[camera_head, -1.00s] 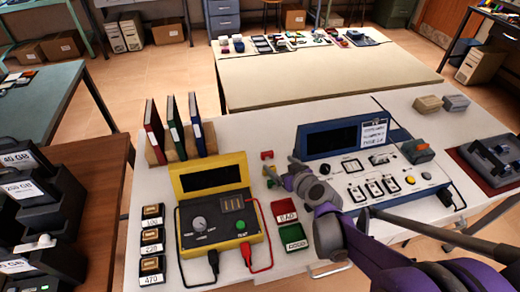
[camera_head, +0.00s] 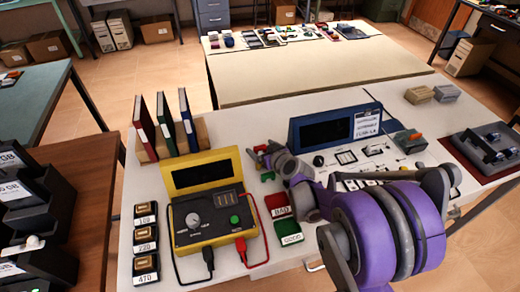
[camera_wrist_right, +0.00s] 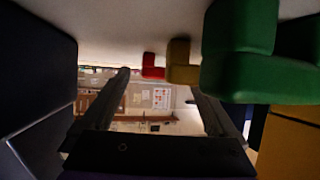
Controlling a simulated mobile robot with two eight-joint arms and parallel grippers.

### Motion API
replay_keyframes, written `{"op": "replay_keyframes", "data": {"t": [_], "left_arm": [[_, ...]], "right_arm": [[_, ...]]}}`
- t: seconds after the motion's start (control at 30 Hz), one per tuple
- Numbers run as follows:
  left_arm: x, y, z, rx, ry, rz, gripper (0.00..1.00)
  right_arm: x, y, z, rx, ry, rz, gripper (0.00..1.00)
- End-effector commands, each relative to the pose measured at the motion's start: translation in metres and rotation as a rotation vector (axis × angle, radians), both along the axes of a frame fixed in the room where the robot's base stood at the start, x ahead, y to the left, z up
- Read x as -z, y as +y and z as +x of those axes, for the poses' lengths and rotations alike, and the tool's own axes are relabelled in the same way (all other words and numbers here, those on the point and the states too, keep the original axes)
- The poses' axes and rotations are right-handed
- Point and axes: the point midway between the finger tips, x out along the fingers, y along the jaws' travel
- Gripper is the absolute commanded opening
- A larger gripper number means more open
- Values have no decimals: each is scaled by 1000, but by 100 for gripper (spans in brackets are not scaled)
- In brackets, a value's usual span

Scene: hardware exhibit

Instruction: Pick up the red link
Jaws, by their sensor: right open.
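The red link (camera_wrist_right: 153,66) shows in the right wrist view as a small red piece, lying ahead of my right gripper (camera_wrist_right: 158,82) and between the lines of its two fingers. A mustard-yellow piece (camera_wrist_right: 182,62) and a larger, closer green piece (camera_wrist_right: 240,50) sit beside it. In the head view my right gripper (camera_head: 259,153) is low over the white table, behind the yellow tester. It is open, with nothing between its fingers. My left gripper is not in view.
The yellow tester (camera_head: 209,207) with its cables stands left of my right arm. The red BAD bin (camera_head: 278,206) and green GOOD bin (camera_head: 287,231) lie near the arm. A blue-framed panel (camera_head: 335,126) stands close behind on the right, and upright binders (camera_head: 165,122) at the left.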

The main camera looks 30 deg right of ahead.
Motion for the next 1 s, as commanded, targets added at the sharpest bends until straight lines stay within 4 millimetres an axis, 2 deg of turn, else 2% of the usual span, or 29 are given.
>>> {"op": "replay_keyframes", "data": {"t": [0.03,0.07,0.5,0.77,0.87,1.0], "left_arm": [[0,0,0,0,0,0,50],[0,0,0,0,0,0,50],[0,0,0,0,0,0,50],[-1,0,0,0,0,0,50],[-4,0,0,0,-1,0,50],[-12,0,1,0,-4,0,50]], "right_arm": [[0,0,0,0,0,0,92],[0,0,0,0,0,0,87],[0,0,0,0,0,0,8],[-3,0,0,0,0,0,6],[-14,0,-1,0,0,0,6],[-42,0,-1,0,0,0,6]]}}
